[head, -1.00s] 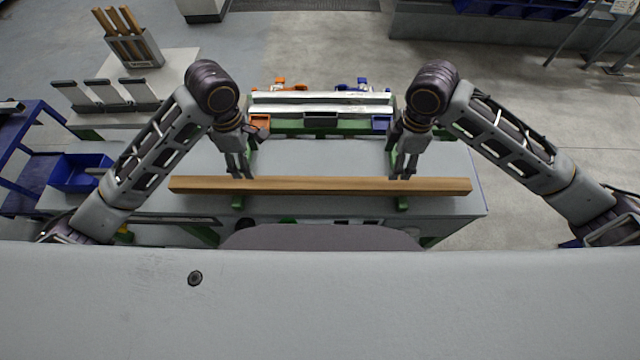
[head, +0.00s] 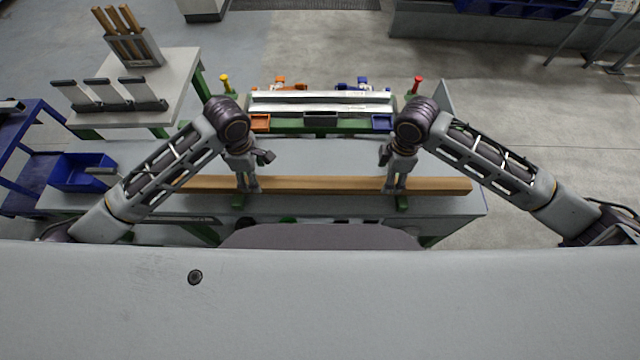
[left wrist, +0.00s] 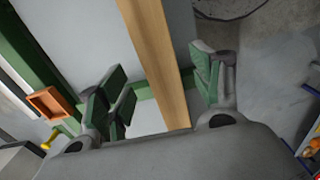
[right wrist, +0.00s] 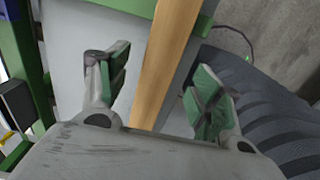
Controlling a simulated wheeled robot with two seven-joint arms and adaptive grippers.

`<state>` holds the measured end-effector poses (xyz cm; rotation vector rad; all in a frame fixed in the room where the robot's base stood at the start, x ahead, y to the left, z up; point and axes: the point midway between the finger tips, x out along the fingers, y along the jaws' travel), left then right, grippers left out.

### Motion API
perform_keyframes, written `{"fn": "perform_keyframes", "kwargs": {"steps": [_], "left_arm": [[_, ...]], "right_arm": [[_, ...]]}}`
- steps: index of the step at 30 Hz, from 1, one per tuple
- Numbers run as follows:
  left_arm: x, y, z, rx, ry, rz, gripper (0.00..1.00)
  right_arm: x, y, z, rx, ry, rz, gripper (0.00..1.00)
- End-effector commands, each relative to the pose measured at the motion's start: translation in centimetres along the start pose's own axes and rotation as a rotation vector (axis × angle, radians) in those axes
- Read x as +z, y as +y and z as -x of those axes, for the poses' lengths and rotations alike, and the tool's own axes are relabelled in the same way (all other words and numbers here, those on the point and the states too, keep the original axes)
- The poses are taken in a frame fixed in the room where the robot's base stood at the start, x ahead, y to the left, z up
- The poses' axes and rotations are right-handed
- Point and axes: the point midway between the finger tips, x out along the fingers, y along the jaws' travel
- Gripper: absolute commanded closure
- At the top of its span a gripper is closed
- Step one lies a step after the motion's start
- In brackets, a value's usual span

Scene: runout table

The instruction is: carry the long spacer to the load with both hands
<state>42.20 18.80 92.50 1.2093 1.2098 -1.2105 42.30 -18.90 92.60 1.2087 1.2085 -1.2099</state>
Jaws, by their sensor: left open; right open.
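The long spacer, a straight wooden bar (head: 320,185), lies left to right across green rests near the front edge of the table. My left gripper (head: 247,188) is open at the bar's left part; the left wrist view shows the bar (left wrist: 153,45) passing between its spread fingers. My right gripper (head: 396,187) is open at the bar's right part; the right wrist view shows the bar (right wrist: 165,65) between its fingers, with gaps on both sides. A long silver metal piece (head: 320,97), perhaps the load, lies behind on a green frame.
Orange (head: 260,122), dark (head: 320,119) and blue (head: 382,122) bins sit before the metal piece. A yellow knob (head: 224,78) and a red knob (head: 418,80) stand behind my arms. The grey tabletop (head: 320,153) between bar and bins is clear.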

Motion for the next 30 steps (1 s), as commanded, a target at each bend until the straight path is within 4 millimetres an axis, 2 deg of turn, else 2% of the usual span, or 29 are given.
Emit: {"fn": "perform_keyframes", "kwargs": {"steps": [9,15,27,30], "left_arm": [[0.0,0.0,-3.7,-0.001,0.001,0.0,0.35],[0.0,0.1,-5.1,0.001,0.001,0.0,0.35],[0.0,0.1,-5.5,0.001,0.0,0.0,0.35],[0.0,0.0,-5.5,0.001,0.0,0.0,0.46]], "right_arm": [[0.0,0.0,-3.8,-0.002,0.001,0.0,0.35],[0.0,0.0,-5.1,-0.001,0.001,-0.001,0.35],[0.0,0.0,-5.5,0.0,0.001,0.0,0.35],[0.0,0.0,-5.5,0.0,0.001,0.0,0.46]]}}
